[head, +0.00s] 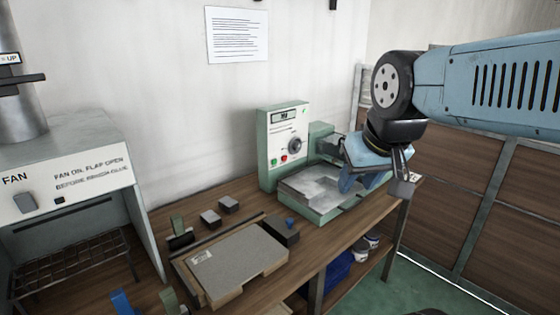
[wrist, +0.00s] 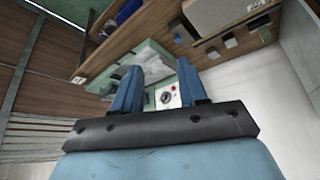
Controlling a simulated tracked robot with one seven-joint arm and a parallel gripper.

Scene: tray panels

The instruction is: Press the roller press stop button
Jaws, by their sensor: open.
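A pale green machine (head: 278,122) stands on the wooden bench against the wall, with a low metal bed (head: 312,190) in front of it. Its white front has a dark display, a round dial (head: 295,145), a red button (head: 284,158) and a green button. The labels are too small to read. My gripper (head: 360,184) is above the right side of the bed, right of the panel, and apart from the buttons. In the wrist view its two blue fingers (wrist: 158,72) are spread with nothing between them. There, the dial and red button (wrist: 173,88) show beyond the finger gap.
A fan hood (head: 75,165) with a wire rack stands at the left. A grey-topped board (head: 235,262), small dark blocks (head: 210,217) and a black block with a blue knob (head: 281,232) lie on the bench. Tubs and a blue bin sit below. Open air lies before the panel.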

